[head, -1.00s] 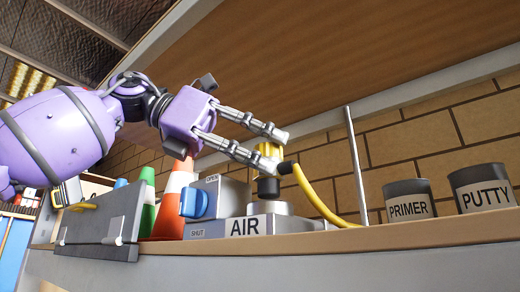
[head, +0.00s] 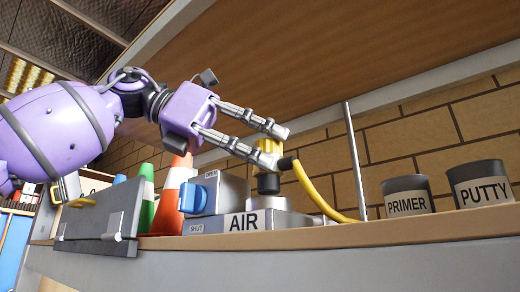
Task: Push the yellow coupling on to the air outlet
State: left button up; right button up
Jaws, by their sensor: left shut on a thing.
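My left gripper (head: 275,146) comes in from the left and is shut on the yellow coupling (head: 262,160). The coupling is upright, with a black lower part and a yellow hose leaving it to the right. It is directly over the air outlet (head: 266,205), a grey round fitting on the block labelled AIR (head: 232,223). The coupling's black lower end meets or nearly meets the outlet's top; I cannot tell whether they are joined. My right gripper is not in view.
A blue knob (head: 194,198) sits between OPEN and SHUT marks left of the outlet. Traffic cones (head: 172,205) stand further left. A thin metal post (head: 356,160), a PRIMER tin (head: 407,195) and a PUTTY tin (head: 481,185) stand to the right. A wooden board hangs overhead.

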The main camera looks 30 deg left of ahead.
pick_arm(q)
jog(key=shift+f, duration=1.3)
jog(key=o, duration=1.3)
jog(key=v, duration=1.2)
